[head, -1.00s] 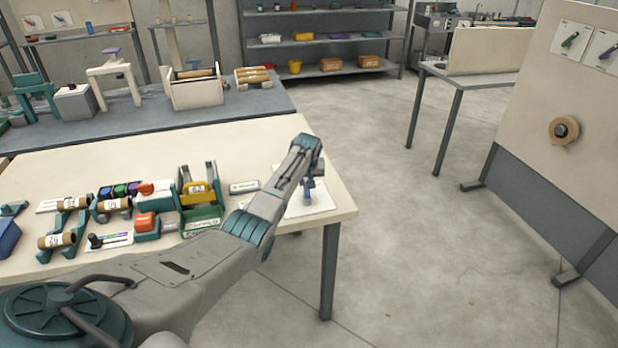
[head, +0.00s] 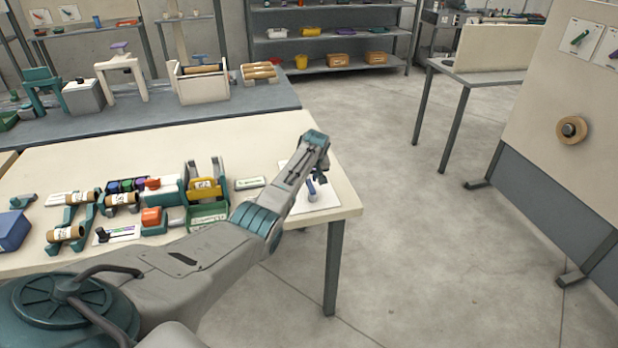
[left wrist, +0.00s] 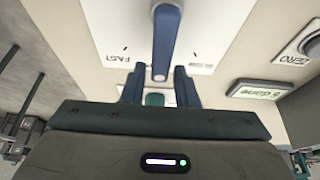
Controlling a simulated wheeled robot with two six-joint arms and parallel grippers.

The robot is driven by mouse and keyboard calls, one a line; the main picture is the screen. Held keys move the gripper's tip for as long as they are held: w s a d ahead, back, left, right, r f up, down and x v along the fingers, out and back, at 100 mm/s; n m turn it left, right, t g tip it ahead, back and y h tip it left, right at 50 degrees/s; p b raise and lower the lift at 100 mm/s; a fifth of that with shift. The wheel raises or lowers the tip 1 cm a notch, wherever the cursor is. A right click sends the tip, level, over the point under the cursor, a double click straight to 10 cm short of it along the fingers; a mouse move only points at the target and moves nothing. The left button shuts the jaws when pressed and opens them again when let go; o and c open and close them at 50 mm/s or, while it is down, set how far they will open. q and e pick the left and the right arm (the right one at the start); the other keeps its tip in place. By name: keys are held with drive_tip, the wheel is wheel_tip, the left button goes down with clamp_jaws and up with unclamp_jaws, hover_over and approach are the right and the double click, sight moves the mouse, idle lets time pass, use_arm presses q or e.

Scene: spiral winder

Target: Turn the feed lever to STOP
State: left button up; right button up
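The feed lever is a blue bar (head: 311,188) on a white plate (head: 322,203) at the right end of the cream table. In the left wrist view the lever (left wrist: 166,40) runs from the top edge down to a rounded end, over the plate (left wrist: 108,45) marked FAST. A STOP mark is not readable. My left gripper (head: 321,173) is over the plate, close beside the lever. In the left wrist view its two fingers (left wrist: 159,80) stand apart with a gap, and the lever's end lies in line with that gap. I cannot tell whether they touch. My right gripper is out of view.
A yellow part in a holder (head: 204,188), a green tray (head: 208,215) and several rolls stand further left. A board with a tape roll (head: 571,130) stands right, past open floor.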

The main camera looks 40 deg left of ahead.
sight(312, 188)
use_arm(q)
drive_tip(key=shift+o, duration=0.9)
drive_tip(key=b+v, duration=0.1)
drive_tip(key=v, duration=0.9)
drive_tip(key=shift+r, duration=0.35)
drive_tip(key=shift+d, duration=0.1)
